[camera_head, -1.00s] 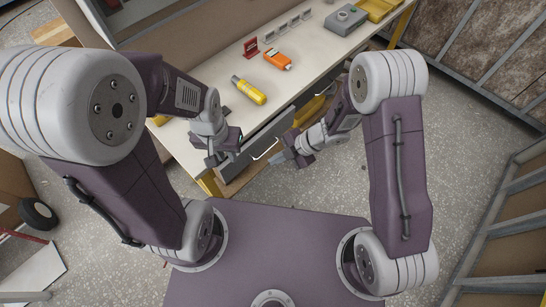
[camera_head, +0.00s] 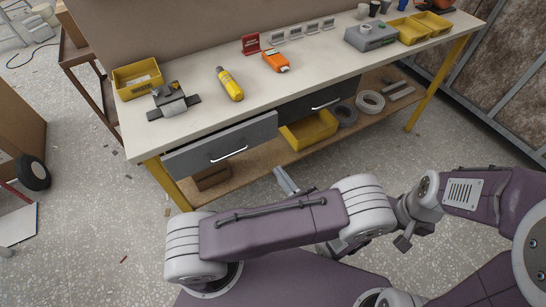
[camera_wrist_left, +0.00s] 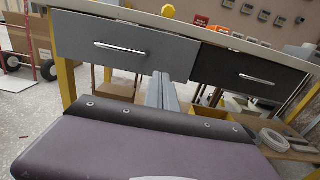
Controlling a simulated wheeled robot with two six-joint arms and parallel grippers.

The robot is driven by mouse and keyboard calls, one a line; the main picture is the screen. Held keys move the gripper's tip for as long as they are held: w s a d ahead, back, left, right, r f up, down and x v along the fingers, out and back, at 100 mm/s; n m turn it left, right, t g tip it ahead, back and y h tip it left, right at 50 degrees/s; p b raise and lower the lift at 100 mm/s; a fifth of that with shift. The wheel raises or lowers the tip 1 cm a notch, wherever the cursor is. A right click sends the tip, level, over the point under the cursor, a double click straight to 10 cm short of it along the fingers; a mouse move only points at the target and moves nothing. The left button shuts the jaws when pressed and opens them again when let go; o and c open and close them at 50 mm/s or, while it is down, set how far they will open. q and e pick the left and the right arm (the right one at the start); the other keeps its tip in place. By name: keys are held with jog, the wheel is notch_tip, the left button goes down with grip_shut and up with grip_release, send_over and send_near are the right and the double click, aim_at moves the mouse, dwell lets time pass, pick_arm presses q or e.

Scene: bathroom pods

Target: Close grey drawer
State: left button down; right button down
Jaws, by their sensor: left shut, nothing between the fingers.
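The grey drawer (camera_head: 222,146) is at the left under the bench top, with a pale bar handle. Its front looks close to the bench edge and shows as the left front in the left wrist view (camera_wrist_left: 122,60).
A dark drawer (camera_head: 318,100) is right of the grey one. A yellow bin (camera_head: 309,130) and grey rolls (camera_head: 369,102) are on the lower shelf. The bench top (camera_head: 200,115) holds a yellow bottle (camera_head: 230,83) and an orange tool (camera_head: 275,61).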

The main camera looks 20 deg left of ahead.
pick_arm(q)
send_near(254, 137)
jog(key=shift+h, duration=0.3)
jog(key=x, duration=0.7)
jog(key=shift+s+r+b, duration=0.1)
jog(key=shift+r+b, duration=0.15)
jog(key=shift+b, duration=0.05)
pick_arm(e)
jog(key=shift+w+a+f, duration=0.15)
jog(key=shift+a+f, duration=0.2)
jog(key=shift+f, duration=0.1)
